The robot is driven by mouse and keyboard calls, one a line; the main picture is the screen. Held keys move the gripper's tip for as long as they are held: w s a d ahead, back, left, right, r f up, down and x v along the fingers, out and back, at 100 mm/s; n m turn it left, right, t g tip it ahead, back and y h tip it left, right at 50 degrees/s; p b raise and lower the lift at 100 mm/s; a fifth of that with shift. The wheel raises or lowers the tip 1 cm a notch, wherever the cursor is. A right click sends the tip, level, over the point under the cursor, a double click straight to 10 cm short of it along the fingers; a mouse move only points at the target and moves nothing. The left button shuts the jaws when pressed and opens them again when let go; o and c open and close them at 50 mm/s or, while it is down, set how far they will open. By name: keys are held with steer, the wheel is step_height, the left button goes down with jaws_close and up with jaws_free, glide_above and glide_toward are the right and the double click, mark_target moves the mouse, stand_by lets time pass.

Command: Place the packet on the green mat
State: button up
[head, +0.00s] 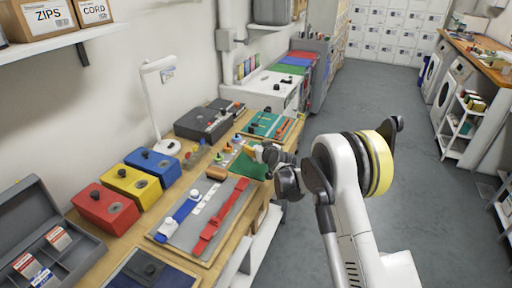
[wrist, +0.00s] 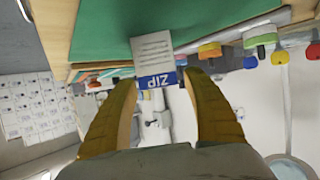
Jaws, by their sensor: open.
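The packet (wrist: 153,52) is white with grey print lines and a blue end reading "ZIP", upside down in the wrist view. Its white part shows against the green mat (wrist: 95,30), and its blue end sticks out past the mat's near edge. My gripper (wrist: 160,78) is open, its two yellowish fingers on either side of the packet's blue end, with gaps visible. In the head view, my gripper (head: 264,154) is at the table's right edge beside the green mat (head: 246,166). The packet cannot be made out there, with the gripper close by.
A teal tray (head: 266,125) lies beyond the mat. The floor to the right is clear.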

steer(key=shift+r, duration=0.3)
steer(key=p+v, duration=0.2)
steer(key=v, duration=1)
steer(key=shift+p, duration=0.35)
steer(key=s+d+r+m+g+h, duration=0.1)
steer(key=s+d+r, duration=0.4)
steer(key=s+r, duration=0.3)
steer(key=s+d+r+m+g+h, duration=0.1)
steer(key=s+d+r+g, duration=0.1)
steer(key=s+d+r, duration=0.4)
steer(key=s+d+m+g+h, duration=0.1)
steer(key=s+d, duration=0.3)
steer(key=s, duration=0.9)
steer(key=s+d+m+g+h, duration=0.1)
steer(key=s+d, duration=0.4)
steer(key=s, duration=0.9)
steer(key=shift+s+d+m+h, duration=0.2)
steer(key=shift+m+h, duration=0.3)
steer(key=shift+h, duration=0.4)
steer(key=shift+a+f, duration=0.1)
